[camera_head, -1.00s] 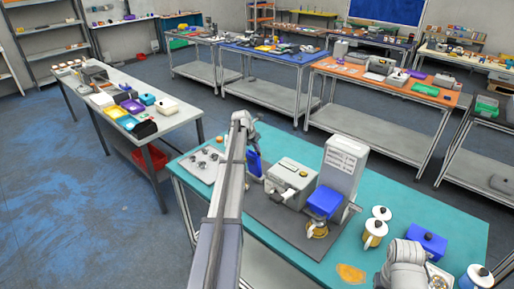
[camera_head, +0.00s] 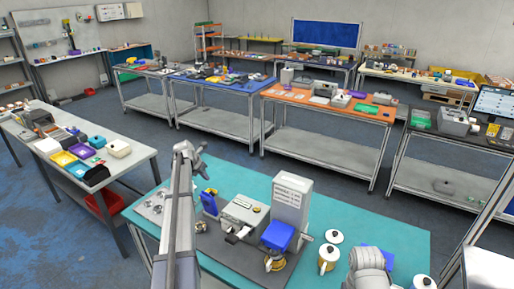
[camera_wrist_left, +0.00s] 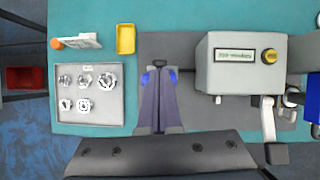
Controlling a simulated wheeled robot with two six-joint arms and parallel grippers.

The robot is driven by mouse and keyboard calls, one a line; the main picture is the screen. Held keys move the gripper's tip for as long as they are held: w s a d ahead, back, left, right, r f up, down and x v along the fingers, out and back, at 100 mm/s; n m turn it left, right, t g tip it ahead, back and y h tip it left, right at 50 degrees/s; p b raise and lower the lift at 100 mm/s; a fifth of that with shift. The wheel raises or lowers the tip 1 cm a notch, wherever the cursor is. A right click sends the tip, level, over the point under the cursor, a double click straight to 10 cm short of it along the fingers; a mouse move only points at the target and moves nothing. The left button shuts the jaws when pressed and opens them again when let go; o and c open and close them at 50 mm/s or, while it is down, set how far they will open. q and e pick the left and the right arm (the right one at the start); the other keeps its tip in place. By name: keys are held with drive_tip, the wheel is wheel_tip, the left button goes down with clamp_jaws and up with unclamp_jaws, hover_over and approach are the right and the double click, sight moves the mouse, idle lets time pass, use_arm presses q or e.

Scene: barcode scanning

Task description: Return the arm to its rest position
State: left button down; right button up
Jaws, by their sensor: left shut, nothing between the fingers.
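My left arm reaches out over the teal table (camera_head: 370,218) in the head view. My left gripper (camera_head: 209,208) points down beside the left end of the grey box-shaped machine (camera_head: 245,212). In the left wrist view, its dark blue fingers (camera_wrist_left: 160,77) are together with nothing between them, above the grey mat between the machine (camera_wrist_left: 245,70) and the tray of metal parts (camera_wrist_left: 113,98). A grey part of my right arm (camera_head: 368,262) shows at the bottom; its gripper is out of view.
A tall white device (camera_head: 291,200) with a blue part stands right of the machine. White lidded jars (camera_head: 328,258) stand near the table's front right. A yellow bin (camera_wrist_left: 125,39) lies beyond the tray. A side table (camera_head: 135,163) with coloured boxes stands at the left, across open floor.

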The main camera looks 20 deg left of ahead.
use_arm(q)
drive_tip(key=s+d+f+m+g+h, duration=0.1)
drive_tip(key=s+d+m, duration=0.3)
drive_tip(key=d+m, duration=0.7)
drive_tip(key=s+d+f+m+g, duration=0.1)
drive_tip(key=s+d+m, duration=0.4)
drive_tip(key=d, duration=1.1)
drive_tip(key=s+d+m+g, duration=0.3)
drive_tip(key=s+d+m, duration=1.4)
drive_tip(key=d+m, duration=0.25)
drive_tip(key=s+d+f+m+y+b, duration=0.1)
drive_tip(key=s+d+f+m+b, duration=0.1)
drive_tip(key=d+f+b, duration=0.3)
drive_tip(key=s+d+f+m+g+b, duration=0.1)
drive_tip(key=s+d+f+m+b, duration=0.1)
drive_tip(key=f+b, duration=1)
drive_tip(key=s+d, duration=0.1)
drive_tip(key=d, duration=0.1)
drive_tip(key=shift+d+f+y, duration=0.2)
drive_tip(key=shift+d+y, duration=0.2)
drive_tip(key=shift+d, duration=0.1)
